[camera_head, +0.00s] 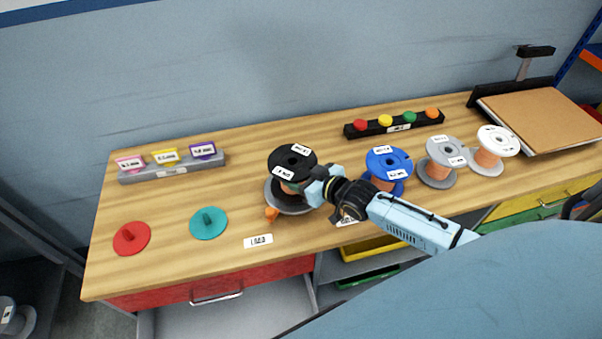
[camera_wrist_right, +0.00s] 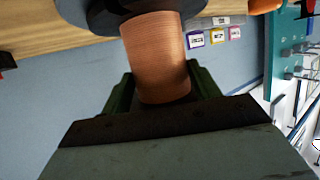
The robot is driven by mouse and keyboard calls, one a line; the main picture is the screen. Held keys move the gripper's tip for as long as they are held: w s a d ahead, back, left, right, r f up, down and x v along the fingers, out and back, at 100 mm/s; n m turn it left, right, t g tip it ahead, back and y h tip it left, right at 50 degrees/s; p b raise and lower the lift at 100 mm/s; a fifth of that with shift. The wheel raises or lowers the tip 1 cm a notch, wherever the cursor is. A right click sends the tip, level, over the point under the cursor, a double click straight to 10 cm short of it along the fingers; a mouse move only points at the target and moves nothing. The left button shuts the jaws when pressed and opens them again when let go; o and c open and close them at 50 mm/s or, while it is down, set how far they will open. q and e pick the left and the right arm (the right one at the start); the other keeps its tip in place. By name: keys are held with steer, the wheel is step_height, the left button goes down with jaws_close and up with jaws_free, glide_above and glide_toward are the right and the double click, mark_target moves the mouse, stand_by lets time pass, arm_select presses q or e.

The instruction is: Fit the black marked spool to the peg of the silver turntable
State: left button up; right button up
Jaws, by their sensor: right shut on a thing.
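The black marked spool (camera_head: 291,157) has a black top flange with white labels. It is over the silver turntable (camera_head: 290,208), near the middle of the table. The spool hides most of the turntable and its peg, so I cannot tell whether the spool is seated or just above it. My right gripper (camera_head: 312,188) reaches in from the right and is shut on the spool. In the right wrist view the copper winding (camera_wrist_right: 156,55) of the spool is between the gripper's green fingers (camera_wrist_right: 158,92). My left gripper is not in view.
A red turntable (camera_head: 132,239) and a teal turntable (camera_head: 208,225) lie to the left. Blue (camera_head: 390,159), grey (camera_head: 446,149) and white (camera_head: 498,139) spools stand to the right. A grey label rack (camera_head: 172,173) and a black rack (camera_head: 394,125) are at the back.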

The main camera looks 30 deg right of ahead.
steer(key=shift+f, duration=0.15)
steer(key=shift+f, duration=0.15)
stand_by(0.5)
steer(key=o, duration=1.5)
steer(key=shift+s+f, duration=0.1)
steer(key=p+v, duration=0.1)
steer(key=v, duration=1.2)
steer(key=shift+d+r, duration=0.1)
steer(key=shift+r, duration=0.1)
steer(key=shift+s, duration=0.1)
